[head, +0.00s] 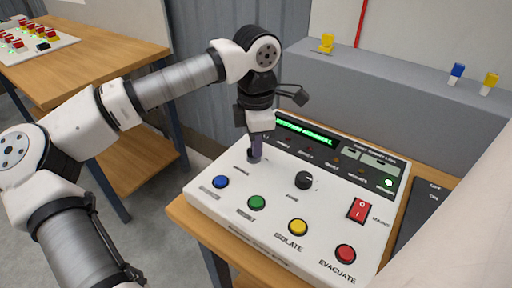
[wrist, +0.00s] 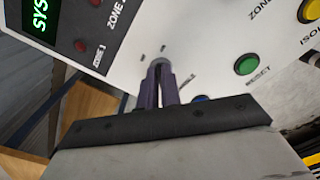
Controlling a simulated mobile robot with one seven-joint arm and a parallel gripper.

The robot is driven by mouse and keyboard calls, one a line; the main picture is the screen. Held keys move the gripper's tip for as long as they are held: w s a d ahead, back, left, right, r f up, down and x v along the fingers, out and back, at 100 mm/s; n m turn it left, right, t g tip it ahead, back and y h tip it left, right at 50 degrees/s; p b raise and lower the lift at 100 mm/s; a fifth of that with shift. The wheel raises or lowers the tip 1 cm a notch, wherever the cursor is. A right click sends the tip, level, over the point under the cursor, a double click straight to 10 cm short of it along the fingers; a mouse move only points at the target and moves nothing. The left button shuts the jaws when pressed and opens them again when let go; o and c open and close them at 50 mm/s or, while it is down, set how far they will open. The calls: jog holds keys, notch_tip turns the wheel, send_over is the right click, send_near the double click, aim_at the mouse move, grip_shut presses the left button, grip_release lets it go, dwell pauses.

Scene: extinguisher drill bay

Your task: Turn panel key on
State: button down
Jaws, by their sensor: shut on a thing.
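The white control panel (head: 215,196) lies on a wooden table. The panel key sits at the panel's left side, above the blue button; my gripper (head: 255,148) covers most of it. In the wrist view, the dark purple fingertips of my gripper (wrist: 159,72) are close together at the panel face and shut on the panel key. Only a small grey part of the panel key (wrist: 154,61) shows at the tips. Its turn angle cannot be told. The green display (head: 306,133) is lit, and its text seems to read "SYSTEM NORMAL".
The panel bears blue (head: 220,182), green (head: 256,202), yellow (head: 298,227) and red (head: 345,254) buttons, a black knob (head: 304,180) and a red rocker switch (head: 359,210). A grey ledge (head: 400,105) stands behind. Another wooden table (head: 110,55) is at the back left.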

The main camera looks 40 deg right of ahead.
jog(key=shift+m+b, duration=0.45)
jog(key=shift+m, duration=1.25)
jog(key=c, duration=1.6)
grip_release()
jog(key=shift+s, duration=0.1)
jog(key=shift+r, duration=0.1)
notch_tip(320, 180, up, 14)
